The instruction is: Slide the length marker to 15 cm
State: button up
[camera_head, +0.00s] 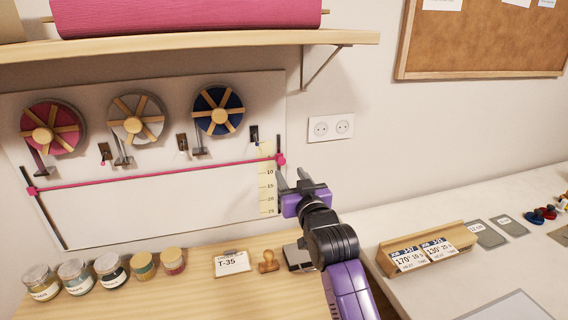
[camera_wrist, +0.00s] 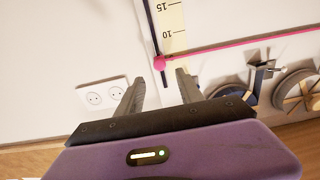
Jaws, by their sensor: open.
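The length marker is a thin pink bar (camera_head: 150,177) running across the white board between two dark vertical rods. Its right pink knob (camera_head: 281,159) sits on the right rod, above the 10 mark of the yellow scale (camera_head: 267,190), whose 15 mark lies lower down. The knob also shows in the wrist view (camera_wrist: 159,63), where the scale (camera_wrist: 174,22) appears upside down. My gripper (camera_head: 292,177) is open and empty, just below and right of the knob. In the wrist view its fingertips (camera_wrist: 161,77) stand either side of the rod's line, with the knob between them, apparently not touched.
Three ribbon spools (camera_head: 218,110) hang on the board above the bar, with small hooks beside them. A wooden shelf (camera_head: 200,45) overhangs the board. Jars (camera_head: 110,269), a T-35 card (camera_head: 232,263) and a stamp (camera_head: 268,261) stand on the table below. A wall socket (camera_head: 331,128) is to the right.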

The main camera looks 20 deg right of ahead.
aim_at(282, 162)
jog(key=shift+w+p, duration=0.6)
jog(key=shift+w, duration=2.85)
grip_shut()
jog(key=shift+f, duration=0.1)
